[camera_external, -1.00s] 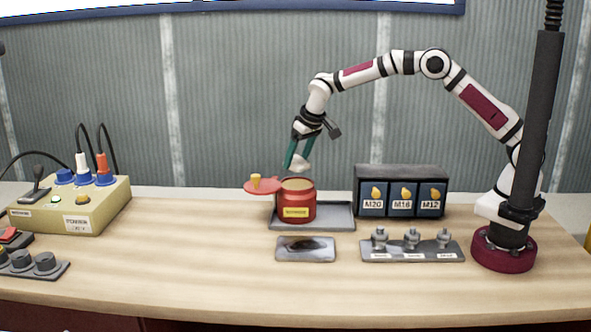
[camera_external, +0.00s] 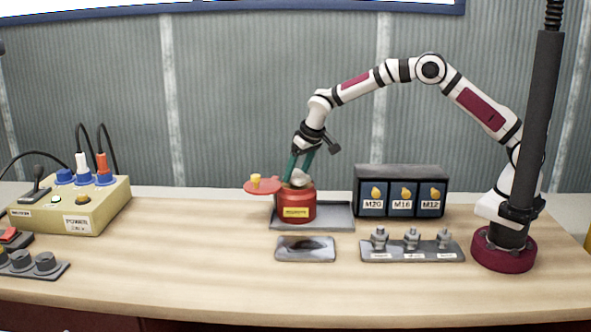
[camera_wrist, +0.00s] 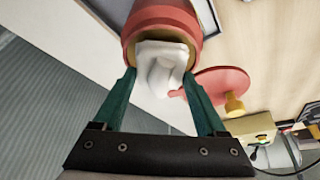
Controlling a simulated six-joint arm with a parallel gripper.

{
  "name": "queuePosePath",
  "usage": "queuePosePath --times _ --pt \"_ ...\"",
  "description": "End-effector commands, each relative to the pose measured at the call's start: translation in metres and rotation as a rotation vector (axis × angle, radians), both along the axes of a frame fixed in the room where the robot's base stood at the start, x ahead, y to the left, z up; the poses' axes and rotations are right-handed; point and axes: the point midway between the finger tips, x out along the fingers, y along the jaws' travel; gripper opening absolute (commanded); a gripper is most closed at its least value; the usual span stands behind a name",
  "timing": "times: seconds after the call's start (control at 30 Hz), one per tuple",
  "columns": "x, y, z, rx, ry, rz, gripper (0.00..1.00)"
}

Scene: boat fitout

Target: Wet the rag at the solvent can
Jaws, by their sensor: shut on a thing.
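The red solvent can (camera_external: 297,206) stands on a grey tray (camera_external: 343,217) in the outside view, its round red lid (camera_external: 262,187) swung open to the left. My gripper (camera_external: 299,176) points down over the can mouth, its green fingers shut on a white rag (camera_external: 301,178). The rag's lower part is at or in the can mouth. In the wrist view the rag (camera_wrist: 160,62) sits between the fingers, within the outline of the can opening (camera_wrist: 165,15). The lid (camera_wrist: 215,92) shows beside it. Whether the rag touches liquid is hidden.
A stained metal plate (camera_external: 305,248) lies in front of the tray. A strip with several fittings (camera_external: 412,246) and a dark bin box (camera_external: 401,190) stand to the right. A yellow power box (camera_external: 75,207) with cables is at the left. The front middle table is clear.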

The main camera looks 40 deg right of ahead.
Motion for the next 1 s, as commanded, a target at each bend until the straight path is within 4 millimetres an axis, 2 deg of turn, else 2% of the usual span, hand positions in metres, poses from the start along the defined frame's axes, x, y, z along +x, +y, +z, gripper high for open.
queuePosePath --times 1.0 --pt "0.0002 0.0000 -0.0099 0.000 0.000 0.000 0.29"
